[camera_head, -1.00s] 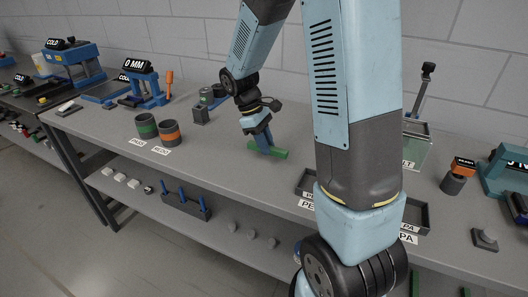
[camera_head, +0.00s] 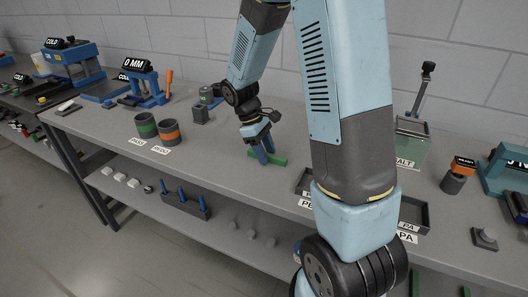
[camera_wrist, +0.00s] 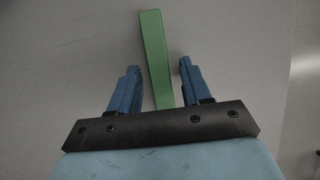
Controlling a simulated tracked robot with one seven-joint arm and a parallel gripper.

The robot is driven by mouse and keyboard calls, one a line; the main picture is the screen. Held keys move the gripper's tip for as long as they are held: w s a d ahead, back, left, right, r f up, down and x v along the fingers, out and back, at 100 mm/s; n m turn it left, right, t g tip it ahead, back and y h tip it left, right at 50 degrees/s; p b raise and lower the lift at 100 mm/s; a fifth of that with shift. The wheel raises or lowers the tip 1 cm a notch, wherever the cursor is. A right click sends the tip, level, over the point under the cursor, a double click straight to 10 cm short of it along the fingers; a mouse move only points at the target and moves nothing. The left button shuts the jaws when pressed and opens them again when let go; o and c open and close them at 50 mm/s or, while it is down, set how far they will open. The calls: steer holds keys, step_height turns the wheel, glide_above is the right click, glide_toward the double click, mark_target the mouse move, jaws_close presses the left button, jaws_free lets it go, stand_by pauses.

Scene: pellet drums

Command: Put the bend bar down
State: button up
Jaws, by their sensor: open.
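The green bend bar (camera_head: 277,160) lies on the grey bench top, near the middle of the bench in the head view. In the wrist view the bar (camera_wrist: 154,58) runs lengthwise away from me, between the two blue fingers. My gripper (camera_head: 264,158) is just above the bench at the bar. In the wrist view my gripper (camera_wrist: 160,72) is open, with a gap on both sides of the bar. The bar's near end is hidden behind the dark gripper body.
A green-banded cup (camera_head: 146,126) and an orange-banded cup (camera_head: 168,132) stand to the left. A small grey device (camera_head: 202,113) stands behind and left of my gripper. A dark tray (camera_head: 305,182) is to the right, partly behind my arm. Bench (camera_head: 225,157) around the bar is clear.

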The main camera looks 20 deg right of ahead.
steer(key=shift+r, duration=0.1)
steer(key=v, duration=1.1)
steer(key=s+d+r+m+t+y, duration=0.1)
steer(key=s+r+m+t, duration=0.3)
steer(key=s+r, duration=0.3)
steer(key=s+d+r+m+t+y, duration=0.2)
steer(key=s+r+m+t, duration=0.2)
steer(key=s, duration=1)
steer(key=shift+s+r+m+t, duration=0.2)
steer(key=shift+r+m+t, duration=0.25)
steer(key=shift+r, duration=0.95)
